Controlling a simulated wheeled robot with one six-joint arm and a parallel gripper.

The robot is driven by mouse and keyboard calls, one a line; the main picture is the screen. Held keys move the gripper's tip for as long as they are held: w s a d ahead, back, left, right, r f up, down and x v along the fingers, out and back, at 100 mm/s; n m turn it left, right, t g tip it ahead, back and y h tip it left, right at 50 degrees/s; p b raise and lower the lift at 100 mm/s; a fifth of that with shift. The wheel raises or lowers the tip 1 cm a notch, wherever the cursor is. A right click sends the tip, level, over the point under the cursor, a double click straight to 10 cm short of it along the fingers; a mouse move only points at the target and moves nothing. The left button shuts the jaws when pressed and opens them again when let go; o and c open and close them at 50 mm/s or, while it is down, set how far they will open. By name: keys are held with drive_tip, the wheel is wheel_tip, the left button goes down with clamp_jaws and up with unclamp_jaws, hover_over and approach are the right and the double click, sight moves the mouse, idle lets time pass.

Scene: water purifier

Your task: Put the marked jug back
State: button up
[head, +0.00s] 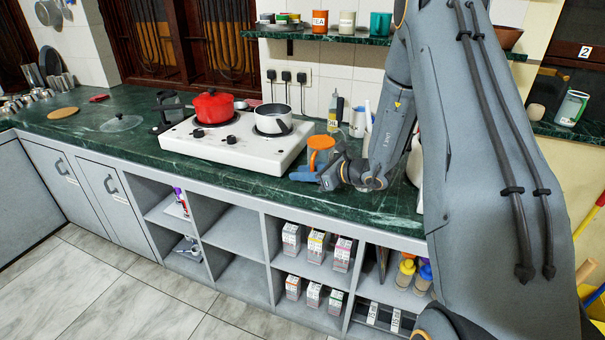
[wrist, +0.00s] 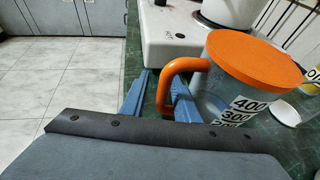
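The marked jug is clear, with an orange lid and handle and a white scale reading 400 and 300. It stands upright on the green counter, right of the white stove, in the head view (head: 321,143) and the wrist view (wrist: 252,62). My gripper (head: 306,172) is low at its handle. In the wrist view my gripper's (wrist: 163,82) blue fingers are apart, one on each side of the orange handle, with a gap on the left side. The gripper looks open. My gripper and forearm hide the jug's lower part in the head view.
The white stove (head: 233,143) bears a red pot (head: 213,107) and a white pot (head: 273,119). An oil bottle (head: 335,112) stands behind the jug. A shelf (head: 345,37) with cups hangs above. A second clear container (head: 572,108) stands on the right ledge. The counter's left part has free room.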

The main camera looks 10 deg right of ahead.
drive_tip(key=shift+r, duration=0.1)
drive_tip(key=shift+d+r, duration=0.1)
drive_tip(key=shift+r, duration=0.05)
drive_tip(key=b+v, duration=0.1)
drive_tip(key=v, duration=0.9)
drive_tip(key=shift+s+d+r, duration=0.15)
drive_tip(key=shift+s, duration=0.1)
drive_tip(key=shift+s+d+r+b, duration=0.2)
drive_tip(key=shift+s+b, duration=0.15)
drive_tip(key=shift+s, duration=0.1)
drive_tip(key=s+a+n+g+h, duration=0.1)
drive_tip(key=s+a+n+g, duration=0.95)
drive_tip(key=s, duration=0.45)
drive_tip(key=s+d+n+h, duration=0.2)
drive_tip(key=s+n+h, duration=0.6)
drive_tip(key=n, duration=0.9)
drive_tip(key=s+r, duration=0.1)
drive_tip(key=s, duration=0.2)
drive_tip(key=shift+d+t, duration=0.35)
drive_tip(key=shift+d, duration=0.05)
